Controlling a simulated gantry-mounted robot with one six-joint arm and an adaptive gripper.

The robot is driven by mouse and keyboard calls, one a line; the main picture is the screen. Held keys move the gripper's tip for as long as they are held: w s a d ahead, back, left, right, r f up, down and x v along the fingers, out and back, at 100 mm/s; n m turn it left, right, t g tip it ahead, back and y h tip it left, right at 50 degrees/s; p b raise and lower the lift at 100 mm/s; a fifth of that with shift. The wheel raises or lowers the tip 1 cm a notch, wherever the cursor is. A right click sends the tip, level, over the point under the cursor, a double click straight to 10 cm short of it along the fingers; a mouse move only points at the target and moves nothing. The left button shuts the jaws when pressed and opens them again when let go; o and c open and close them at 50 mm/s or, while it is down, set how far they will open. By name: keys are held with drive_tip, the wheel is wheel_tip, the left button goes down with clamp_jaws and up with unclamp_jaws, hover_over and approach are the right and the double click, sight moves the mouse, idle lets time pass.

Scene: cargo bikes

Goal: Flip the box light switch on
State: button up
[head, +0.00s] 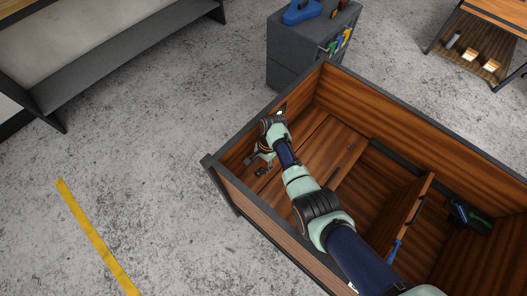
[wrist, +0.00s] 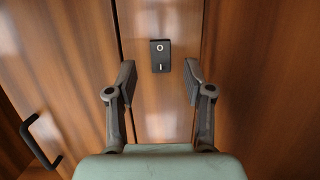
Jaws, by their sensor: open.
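The light switch (wrist: 160,56) is a small black rectangular rocker with a white circle mark at its top and a white line mark at its bottom. It sits on a narrow wooden panel in the wrist view. My gripper (wrist: 158,80) is open and empty, its two fingers to the left and right of the switch and apart from it. Which way the rocker is tilted I cannot tell. In the head view my gripper (head: 260,165) is inside the wooden cargo box (head: 400,120), near its left end. The switch cannot be made out there.
A black handle (wrist: 40,140) is on the wooden panel at the lower left of the wrist view. In the head view, a hinged wooden lid (head: 408,205) stands raised inside the box, and a dark power tool (head: 468,216) lies to its right. A grey cabinet (head: 290,45) stands behind.

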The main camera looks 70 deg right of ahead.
drive_tip(key=v, duration=0.8)
drive_tip(key=shift+r, duration=0.1)
